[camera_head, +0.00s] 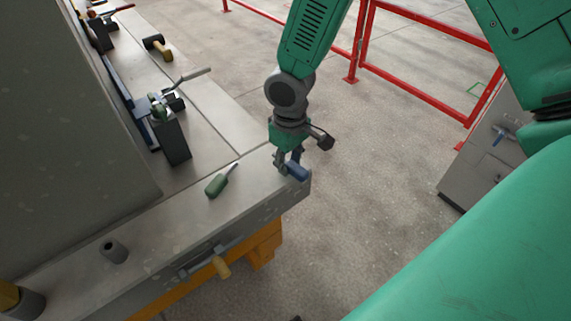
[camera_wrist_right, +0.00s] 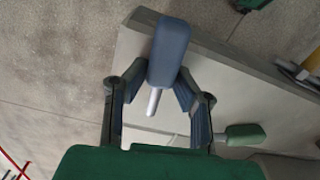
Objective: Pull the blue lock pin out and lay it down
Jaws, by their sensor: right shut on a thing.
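The blue lock pin (camera_head: 298,171) is at the near right corner of the grey bench top in the head view. My right gripper (camera_head: 288,163) is shut on it there. In the right wrist view the pin's blue grip (camera_wrist_right: 170,52) stands between the fingers of my right gripper (camera_wrist_right: 155,88), and its bare metal shank (camera_wrist_right: 153,101) shows below the grip. I cannot tell whether the pin touches the bench top. My left gripper is not in view.
A green-handled tool (camera_head: 217,184) lies on the bench top (camera_head: 180,222), left of my right gripper. A small grey cylinder (camera_head: 114,251) stands farther left. A toggle clamp (camera_head: 167,117) and a mallet (camera_head: 158,47) are farther back. A red fence (camera_head: 415,31) stands beyond open floor.

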